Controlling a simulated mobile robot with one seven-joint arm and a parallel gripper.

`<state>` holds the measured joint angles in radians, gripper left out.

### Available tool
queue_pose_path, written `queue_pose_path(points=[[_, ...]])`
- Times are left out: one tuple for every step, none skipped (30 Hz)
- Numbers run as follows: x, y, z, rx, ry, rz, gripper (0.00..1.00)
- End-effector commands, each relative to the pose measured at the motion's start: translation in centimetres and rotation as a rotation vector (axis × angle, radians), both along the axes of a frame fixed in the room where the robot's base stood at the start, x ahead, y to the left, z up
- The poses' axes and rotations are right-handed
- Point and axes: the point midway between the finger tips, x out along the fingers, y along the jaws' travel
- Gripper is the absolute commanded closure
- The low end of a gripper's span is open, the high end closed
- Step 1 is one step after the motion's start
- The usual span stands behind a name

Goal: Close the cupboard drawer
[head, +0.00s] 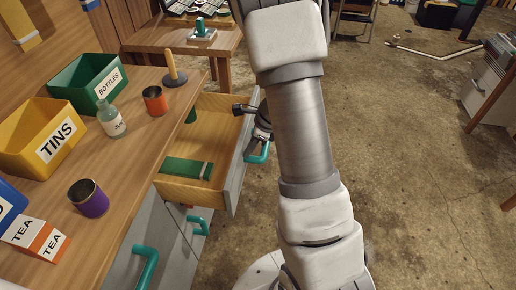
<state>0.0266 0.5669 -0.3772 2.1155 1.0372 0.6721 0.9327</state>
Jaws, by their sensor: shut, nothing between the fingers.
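The cupboard drawer (240,178) stands pulled out from the wooden cupboard (128,180). Its grey front faces right and carries a teal handle (261,154). Inside lie a green box-like item (186,168) and a dark green item (191,115) near the back. My gripper (251,147) is at the outer side of the drawer front, close by the handle. It is shut with nothing in it. My arm hides part of the surroundings, and I cannot tell whether the fingertips touch the front.
On the cupboard top stand a yellow TINS bin (38,132), a green BOTTLES bin (86,80), a bottle (112,121), an orange tin (155,101) and a purple tin (88,198). A wooden table (150,38) stands behind.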

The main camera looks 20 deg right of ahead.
Motion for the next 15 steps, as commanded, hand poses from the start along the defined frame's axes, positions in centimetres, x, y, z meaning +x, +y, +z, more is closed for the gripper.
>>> queue_pose_path(points=[[0.6,1.1,0.3,0.001,0.000,0.006,1.00],[1.0,1.7,0.4,0.001,0.000,0.006,1.00],[1.5,2.5,0.4,0.003,0.000,0.006,1.00],[2.0,3.1,0.4,0.003,0.000,0.006,1.00],[2.4,3.8,0.4,0.001,0.000,0.008,1.00],[3.0,4.7,0.5,0.002,0.001,0.007,1.00],[3.5,5.4,0.5,0.002,0.001,0.008,1.00],[4.0,6.1,0.5,0.002,0.001,0.007,1.00],[4.5,7.0,0.5,0.002,0.001,0.007,1.00],[5.0,7.7,0.5,0.003,0.000,0.006,1.00],[5.5,8.4,0.5,0.002,0.000,0.007,1.00],[6.1,9.2,0.5,0.002,0.001,0.005,1.00],[6.5,9.8,0.5,0.003,0.000,0.006,1.00],[6.9,10.5,0.5,0.003,0.001,0.005,1.00],[7.4,11.3,0.5,0.002,0.001,0.006,1.00]])
